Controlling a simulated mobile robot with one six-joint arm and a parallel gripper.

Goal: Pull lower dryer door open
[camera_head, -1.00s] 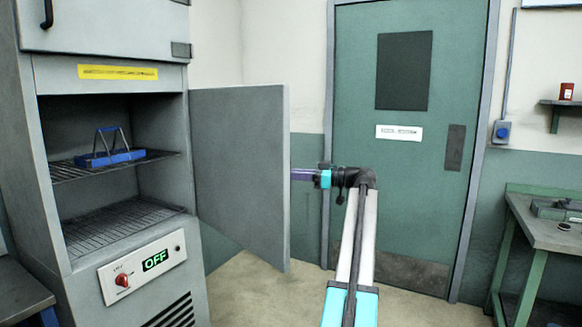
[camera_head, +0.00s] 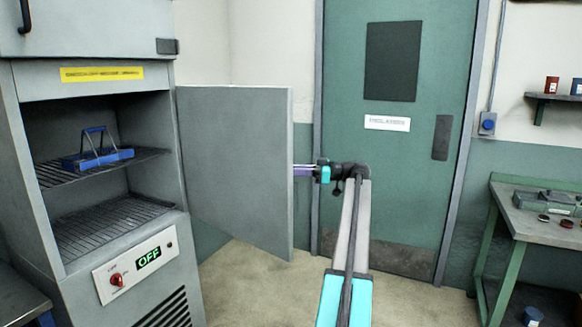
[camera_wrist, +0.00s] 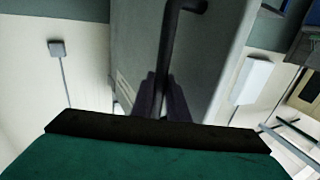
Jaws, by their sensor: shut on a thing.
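The lower dryer door (camera_head: 235,170) is a flat grey panel. It stands wide open, swung out to the right of the cabinet, with its inner face toward the head camera. My gripper (camera_head: 299,170) is at the door's far side, near its free edge; the door partly hides the fingertips in the head view. In the wrist view the grey door (camera_wrist: 210,60) carries a black bar handle (camera_wrist: 171,40), and my gripper (camera_wrist: 160,92) is shut on it.
The open chamber has two wire shelves; a blue carrier (camera_head: 97,158) sits on the upper one. The panel below reads OFF (camera_head: 148,257). A green room door (camera_head: 390,130) stands behind my arm. A workbench (camera_head: 540,215) is at right. Floor between is clear.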

